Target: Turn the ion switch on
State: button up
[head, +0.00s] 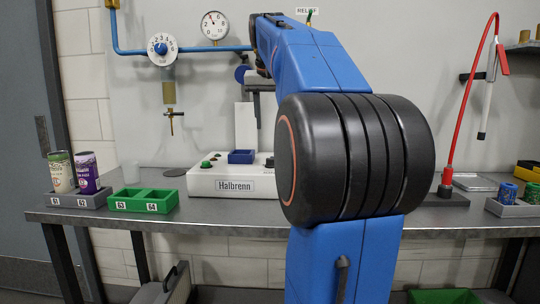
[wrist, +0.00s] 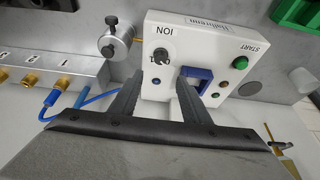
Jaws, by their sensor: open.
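The white Halbrenn machine (head: 200,182) stands on the table, partly behind my arm in the head view. The wrist view shows its top face (wrist: 210,38) turned around, with the ION label. The black ion switch (wrist: 160,56) is a small round knob beside that label; its setting is too small to read surely. The gripper itself is hidden or unclear in the head view.
A blue square holder (wrist: 194,78) sits on the machine near the right finger, with a green START button (wrist: 240,62) beyond. A metal block with brass fittings (wrist: 50,68) and blue hoses lies at left. A green tray (head: 143,200) and cans (head: 88,172) stand left.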

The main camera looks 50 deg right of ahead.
aim_at(270, 159)
jog(key=x, duration=1.3)
jog(key=shift+w, duration=0.1)
jog(key=c, duration=1)
